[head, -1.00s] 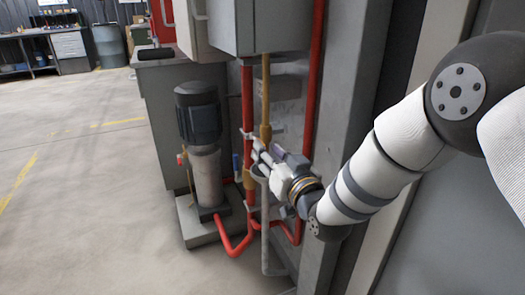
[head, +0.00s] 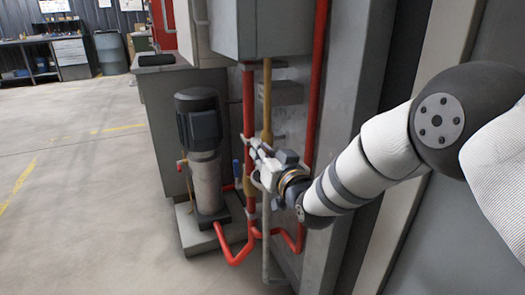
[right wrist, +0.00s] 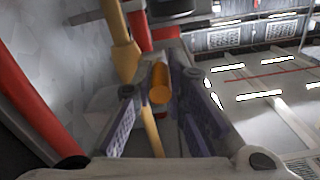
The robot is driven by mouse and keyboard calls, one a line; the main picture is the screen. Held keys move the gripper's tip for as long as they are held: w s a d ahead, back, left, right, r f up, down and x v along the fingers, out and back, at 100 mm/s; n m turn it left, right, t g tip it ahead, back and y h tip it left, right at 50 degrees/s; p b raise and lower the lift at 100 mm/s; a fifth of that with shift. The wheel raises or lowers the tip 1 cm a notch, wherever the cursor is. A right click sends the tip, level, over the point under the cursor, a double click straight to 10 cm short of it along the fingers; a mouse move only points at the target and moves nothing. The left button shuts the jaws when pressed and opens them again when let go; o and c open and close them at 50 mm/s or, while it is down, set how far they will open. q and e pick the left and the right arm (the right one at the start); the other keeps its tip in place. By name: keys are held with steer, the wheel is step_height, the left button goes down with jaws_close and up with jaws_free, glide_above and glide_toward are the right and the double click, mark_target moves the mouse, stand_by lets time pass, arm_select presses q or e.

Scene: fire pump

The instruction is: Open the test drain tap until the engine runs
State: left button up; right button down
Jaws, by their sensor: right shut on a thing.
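My right gripper (head: 257,160) reaches in from the right, low beside the pipes. In the right wrist view, its two padded fingers (right wrist: 160,88) stand on either side of a short orange-brass cylinder (right wrist: 160,83), apparently part of the tap, and are shut on it. A yellow-brown pipe (right wrist: 122,50) runs behind it; the same pipe (head: 267,105) comes down from the grey cabinet in the head view. The gripper hides most of the tap there. My left gripper is out of view.
A pump with a dark motor (head: 199,118) stands on a grey plinth (head: 190,235) left of the gripper. Red pipes (head: 248,100) run close by. A grey cabinet (head: 265,28) hangs above. A grey post stands close on the right. Open floor (head: 90,190) lies left.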

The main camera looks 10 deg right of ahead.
steer(key=shift+r+g+p, duration=0.3)
steer(key=shift+r+p, duration=0.1)
steer(key=shift+p, duration=0.25)
steer(key=g+p, duration=0.1)
steer(key=p, duration=0.1)
steer(key=r+g+h+p, duration=0.1)
steer(key=p, duration=0.1)
steer(key=shift+w+r+g+p, duration=0.1)
steer(key=shift+r+g+p, duration=0.2)
steer(key=shift+p, duration=0.05)
steer(key=shift+w+a+r+g+h+p, duration=0.1)
steer(key=shift+w+r+g+h+p, duration=0.15)
steer(key=shift+g+p, duration=0.65)
arm_select(q)
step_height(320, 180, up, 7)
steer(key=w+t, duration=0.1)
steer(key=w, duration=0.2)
steer(key=shift+p, duration=0.4)
arm_select(e)
steer(key=shift+w+r+g+h, duration=0.1)
steer(key=shift+g+h, duration=0.25)
steer(key=shift+g, duration=0.55)
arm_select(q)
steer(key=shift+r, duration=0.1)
arm_select(e)
steer(key=shift+a, duration=0.1)
